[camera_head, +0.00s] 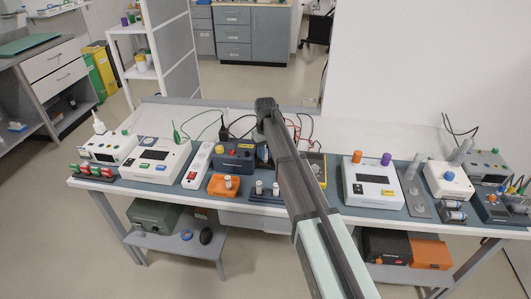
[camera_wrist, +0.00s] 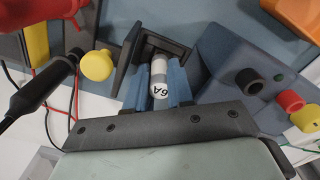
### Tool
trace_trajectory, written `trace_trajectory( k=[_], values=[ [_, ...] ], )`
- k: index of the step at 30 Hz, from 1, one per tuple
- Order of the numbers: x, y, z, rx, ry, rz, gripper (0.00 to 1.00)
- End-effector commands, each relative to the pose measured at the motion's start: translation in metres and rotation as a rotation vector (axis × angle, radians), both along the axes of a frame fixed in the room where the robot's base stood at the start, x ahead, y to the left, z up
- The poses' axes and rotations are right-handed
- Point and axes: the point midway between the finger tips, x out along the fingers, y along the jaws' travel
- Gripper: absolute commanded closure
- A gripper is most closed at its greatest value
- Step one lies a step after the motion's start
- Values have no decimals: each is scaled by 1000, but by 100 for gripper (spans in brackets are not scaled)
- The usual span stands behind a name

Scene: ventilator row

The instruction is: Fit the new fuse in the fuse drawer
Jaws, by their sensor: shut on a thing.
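My gripper (camera_wrist: 158,92) has its two blue fingers closed on the sides of a small white and grey fuse (camera_wrist: 159,75) marked "6A" in the wrist view. The fuse's far end is at a black, bracket-like piece (camera_wrist: 166,43) that looks like the fuse drawer. I cannot tell whether the fuse is seated in it or just above it. A blue instrument (camera_wrist: 235,82) with black, red and yellow knobs stands right beside the gripper. It also shows in the head view (camera_head: 232,155), where my arm hides most of the gripper and the fuse.
An orange block (camera_head: 223,186) holding a small cylinder stands in front of the blue instrument. A yellow meter (camera_head: 318,170) is right of my arm. Red and black cables (camera_wrist: 42,88) run close to the gripper. White devices (camera_head: 158,160) line the bench.

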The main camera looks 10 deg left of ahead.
Motion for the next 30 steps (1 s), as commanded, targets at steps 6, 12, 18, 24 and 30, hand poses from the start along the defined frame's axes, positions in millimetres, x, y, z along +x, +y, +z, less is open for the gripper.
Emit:
trace_trajectory(
  k=[6, 12, 18, 24, 30],
  values=[
    [0, 0, -3, 0, 0, 0, 100],
    [0, 0, -6, 0, 0, 0, 100],
    [0, 0, -9, 0, 0, 0, 100],
    [0, 0, -12, 0, 0, 0, 100],
    [0, 0, -14, 1, -1, 0, 100]
  ],
)
